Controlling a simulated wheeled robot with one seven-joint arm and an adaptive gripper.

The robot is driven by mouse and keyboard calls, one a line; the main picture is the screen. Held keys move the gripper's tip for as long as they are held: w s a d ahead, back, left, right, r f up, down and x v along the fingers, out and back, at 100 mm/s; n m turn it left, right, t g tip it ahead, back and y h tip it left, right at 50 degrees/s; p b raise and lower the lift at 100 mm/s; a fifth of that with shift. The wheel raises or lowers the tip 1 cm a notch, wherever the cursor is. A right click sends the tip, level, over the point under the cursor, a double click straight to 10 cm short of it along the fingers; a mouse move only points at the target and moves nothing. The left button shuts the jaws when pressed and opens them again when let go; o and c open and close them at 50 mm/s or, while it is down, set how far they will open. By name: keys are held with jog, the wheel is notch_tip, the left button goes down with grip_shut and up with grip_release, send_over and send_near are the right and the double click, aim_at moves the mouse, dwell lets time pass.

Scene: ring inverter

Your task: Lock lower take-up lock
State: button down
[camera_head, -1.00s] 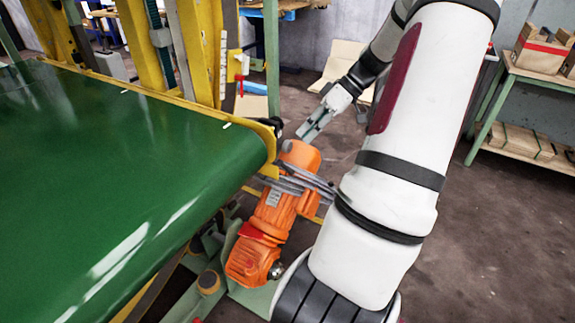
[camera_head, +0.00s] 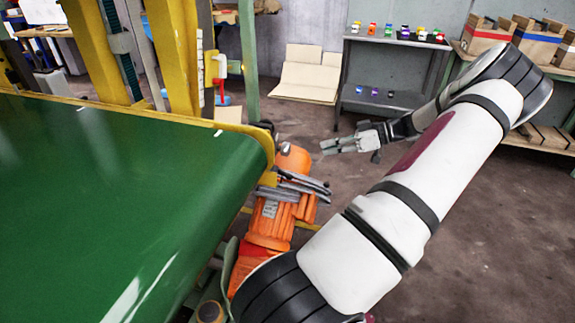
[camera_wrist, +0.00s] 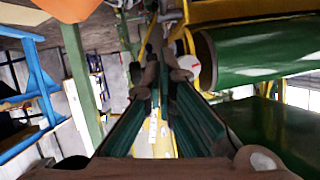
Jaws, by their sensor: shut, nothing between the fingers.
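I cannot make out for sure which part is the lower take-up lock. A red-handled fitting (camera_head: 221,68) is on the yellow frame beside the green belt (camera_head: 120,190). A dark round part (camera_head: 265,126) sits at the belt's end, close to the orange motor (camera_head: 270,225). My gripper (camera_head: 324,146) is shut and empty, in the air right of the motor's top and apart from the frame. In the wrist view my gripper (camera_wrist: 155,75) points toward the yellow frame (camera_wrist: 163,140), and the belt's rounded end (camera_wrist: 250,52) is to the right.
A green post (camera_head: 249,60) stands behind the frame. Cardboard (camera_head: 308,75) leans at the wall. A grey shelf (camera_head: 395,70) with small coloured items and a bench with boxes (camera_head: 535,45) stand behind. Open floor lies right of the motor.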

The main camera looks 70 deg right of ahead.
jog(key=shift+w, duration=0.1)
jog(key=s+f+b+x, duration=0.1)
jog(key=f+b+x, duration=0.1)
jog(key=x, duration=1)
jog(key=shift+w+a+f+b, duration=0.3)
jog(key=shift+f+b, duration=0.15)
jog(key=shift+b, duration=0.45)
jog(key=shift+s, duration=0.1)
jog(key=shift+f+t+b, duration=0.2)
jog(key=shift+t+b, duration=0.1)
jog(key=shift+b, duration=0.05)
